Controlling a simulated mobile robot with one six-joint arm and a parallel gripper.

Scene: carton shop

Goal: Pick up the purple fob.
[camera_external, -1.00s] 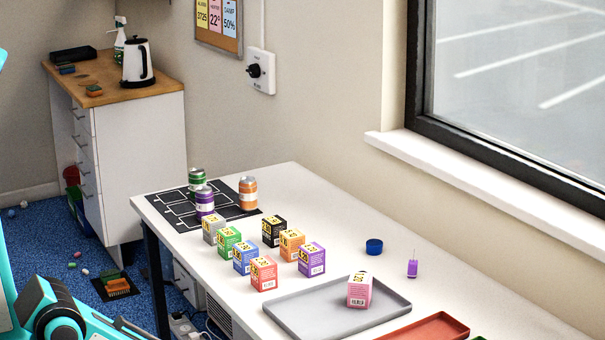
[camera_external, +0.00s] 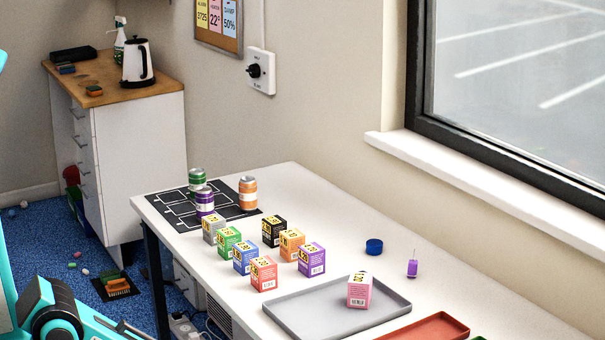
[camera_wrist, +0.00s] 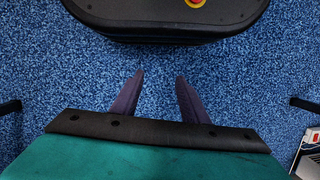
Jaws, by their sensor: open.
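The purple fob (camera_external: 412,268) stands on the white table (camera_external: 350,220) near its window-side edge, to the right of a round blue lid-like thing (camera_external: 374,247). It looks upright, with a thin tip on top. My gripper shows in the wrist view (camera_wrist: 158,95), with its two dark fingers apart and nothing between them. It points down over the blue carpet, far from the fob. In the external view only part of my teal arm shows at the lower left; the gripper is out of that picture. The fob is not in the wrist view.
A grey tray (camera_external: 290,318) with a pink carton (camera_external: 360,290) on it lies left of the fob. A red tray (camera_external: 440,328) is in front. Several coloured cartons and three cans (camera_external: 248,193) stand farther left. The table around the fob is clear.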

